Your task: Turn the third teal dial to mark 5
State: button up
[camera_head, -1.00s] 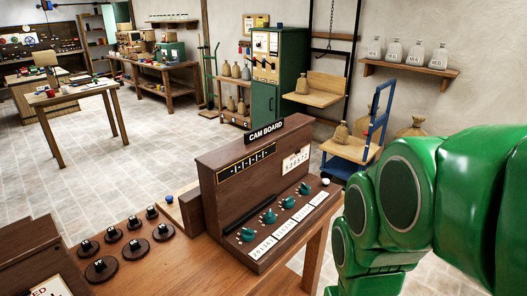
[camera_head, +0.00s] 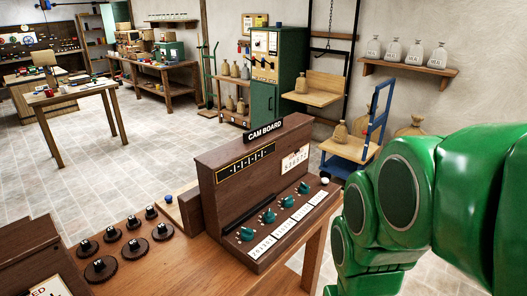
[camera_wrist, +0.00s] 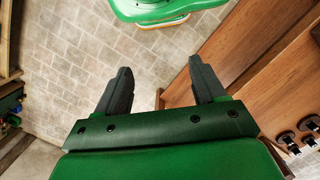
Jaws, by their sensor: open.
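The cam board (camera_head: 235,165) is a dark wooden console on the bench, seen in the head view. A slanted row of teal dials runs along its front panel: the first (camera_head: 246,234), the second (camera_head: 268,215), the third (camera_head: 287,201) from the left, and one more (camera_head: 304,187) beyond. White number cards (camera_head: 281,234) sit below them; the marks are too small to read. My gripper (camera_wrist: 160,69) is open and empty in the wrist view, over floor beside brown woodwork, apart from any dial. In the head view my green arm fills the right; the fingers are not visible.
Several black knobs on round bases (camera_head: 135,247) stand on the bench (camera_head: 165,275) left of the board. A white knob (camera_head: 324,181) sits at the panel's right end. A blue trolley (camera_head: 352,150) stands behind. The floor (camera_head: 150,160) beyond the bench is clear.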

jog(key=w+r+n, duration=0.3)
jog(key=w+n, duration=0.3)
jog(key=w, duration=0.7)
jog(key=n+t, duration=0.2)
jog(key=n, duration=1.9)
send_over(288, 198)
notch_tip(288, 198, down, 11)
jog(key=shift+w+r, duration=0.15)
jog(key=shift+f, duration=3.95)
jog(key=shift+c, duration=0.3)
jog(key=c, duration=1)
